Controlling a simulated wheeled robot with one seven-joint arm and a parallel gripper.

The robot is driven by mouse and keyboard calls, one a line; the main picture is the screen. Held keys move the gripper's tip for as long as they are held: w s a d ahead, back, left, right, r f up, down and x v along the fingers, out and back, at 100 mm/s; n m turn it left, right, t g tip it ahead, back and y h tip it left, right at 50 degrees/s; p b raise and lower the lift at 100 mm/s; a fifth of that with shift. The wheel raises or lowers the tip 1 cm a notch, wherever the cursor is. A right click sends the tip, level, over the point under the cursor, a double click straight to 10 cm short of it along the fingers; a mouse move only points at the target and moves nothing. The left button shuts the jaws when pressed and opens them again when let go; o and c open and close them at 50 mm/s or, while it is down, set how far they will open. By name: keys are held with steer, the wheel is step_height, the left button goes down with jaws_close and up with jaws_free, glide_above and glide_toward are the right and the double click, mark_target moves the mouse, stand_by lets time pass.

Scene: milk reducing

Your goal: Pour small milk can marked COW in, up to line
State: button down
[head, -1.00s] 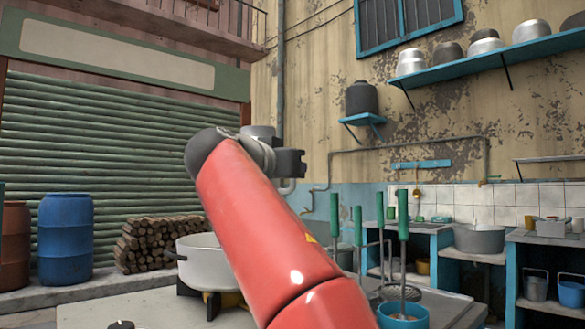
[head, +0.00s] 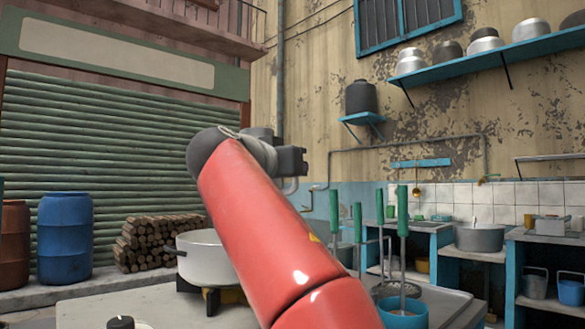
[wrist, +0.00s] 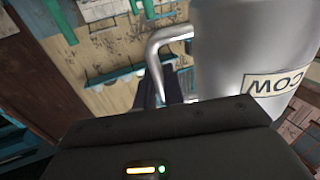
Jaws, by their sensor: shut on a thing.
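The small milk can (wrist: 255,50) is a grey metal can with a bent handle (wrist: 155,60) and a pale label reading COW. It fills the upper right of the wrist view, and the label appears upside down there. My gripper (wrist: 163,92) is shut on the can, apparently by its handle; the dark gripper body hides the exact contact. The can's mouth and contents are out of sight. In the head view a pale wide pot (head: 205,258) stands on a burner, partly behind my red arm. The pot's inside and any line are not visible. The can does not show in the head view.
Several green-handled tools stand upright at the right of the table (head: 90,312), by a blue container (head: 403,314). A dark knob (head: 121,323) is at the front left. Stacked logs (head: 155,243) and a blue barrel (head: 65,240) lie beyond.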

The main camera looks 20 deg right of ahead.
steer(key=shift+s+d+r+n+p, duration=0.15)
steer(key=shift+s+r+n+p, duration=0.15)
steer(key=shift+r+n+p, duration=0.2)
steer(key=shift+s+d+r+n+p, duration=0.15)
steer(key=shift+s+r+n+p, duration=0.1)
steer(key=shift+r+n+p, duration=0.25)
steer(key=shift+s+d+r+n+p, duration=0.15)
steer(key=shift+s+r+n+p, duration=0.05)
steer(key=shift+r+n+p, duration=0.4)
steer(key=shift+s+d+r+n+p, duration=0.15)
steer(key=shift+r+n+p, duration=0.4)
steer(key=shift+p, duration=0.1)
steer(key=f+n, duration=0.1)
steer(key=n, duration=0.2)
steer(key=shift+f, duration=0.2)
steer(key=shift+w+a+n+p, duration=0.1)
steer(key=shift+n+p, duration=0.65)
steer(key=shift+n, duration=0.4)
steer(key=shift+w+a+r+n+p, duration=0.2)
steer(key=shift+w+r+n+p, duration=0.05)
steer(key=shift+n+p, duration=0.4)
steer(key=shift+w+a+r+n+p, duration=0.15)
steer(key=shift+w+r+n+p, duration=0.1)
steer(key=shift+n+p, duration=0.4)
steer(key=shift+w, duration=0.1)
steer(key=shift+w+a+r+n, duration=0.1)
steer(key=shift+w+a+n, duration=0.15)
steer(key=shift+n, duration=0.15)
